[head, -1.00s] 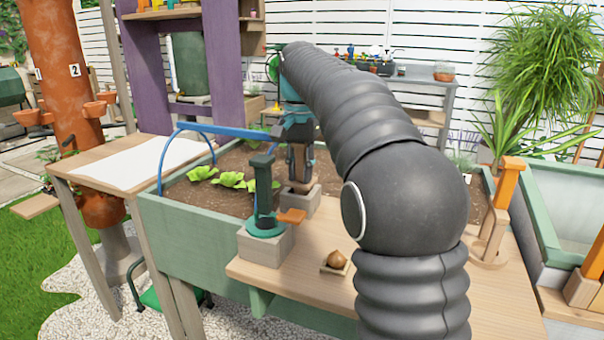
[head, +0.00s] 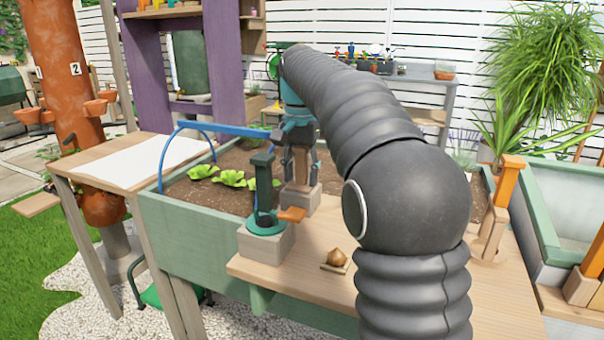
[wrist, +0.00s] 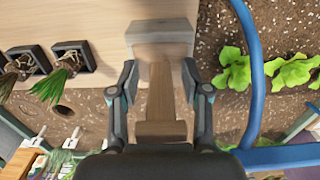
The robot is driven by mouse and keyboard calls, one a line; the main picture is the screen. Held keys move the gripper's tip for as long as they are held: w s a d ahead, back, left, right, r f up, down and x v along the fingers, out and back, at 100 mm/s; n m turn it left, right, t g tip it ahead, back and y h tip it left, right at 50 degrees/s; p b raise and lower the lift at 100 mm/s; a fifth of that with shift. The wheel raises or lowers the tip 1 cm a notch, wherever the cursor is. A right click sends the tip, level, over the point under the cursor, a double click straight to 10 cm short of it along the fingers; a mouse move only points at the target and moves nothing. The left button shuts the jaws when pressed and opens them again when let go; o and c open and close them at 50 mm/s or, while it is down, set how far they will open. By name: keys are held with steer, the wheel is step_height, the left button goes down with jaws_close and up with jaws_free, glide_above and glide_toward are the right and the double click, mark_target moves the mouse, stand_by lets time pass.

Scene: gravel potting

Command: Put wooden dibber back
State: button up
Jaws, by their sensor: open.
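The wooden dibber (wrist: 160,92) stands with its lower end at a grey block (wrist: 160,36), its handle towards my wrist camera. It also shows in the head view (head: 300,166), between my fingers and above the block (head: 300,199). My gripper (wrist: 160,88) is open, one finger on each side of the dibber, with a gap on both sides. It also shows in the head view (head: 300,165) above the block. The dibber's tip is hidden.
A green post (head: 264,190) with an orange lever stands on another block close by. A blue hoop (wrist: 254,70) and lettuce plants (wrist: 292,72) lie beside my gripper. A brown bulb (head: 336,257) sits on the wooden shelf. Small black pots (wrist: 72,58) stand opposite the lettuce.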

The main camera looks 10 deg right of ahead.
steer(key=shift+r, duration=3.75)
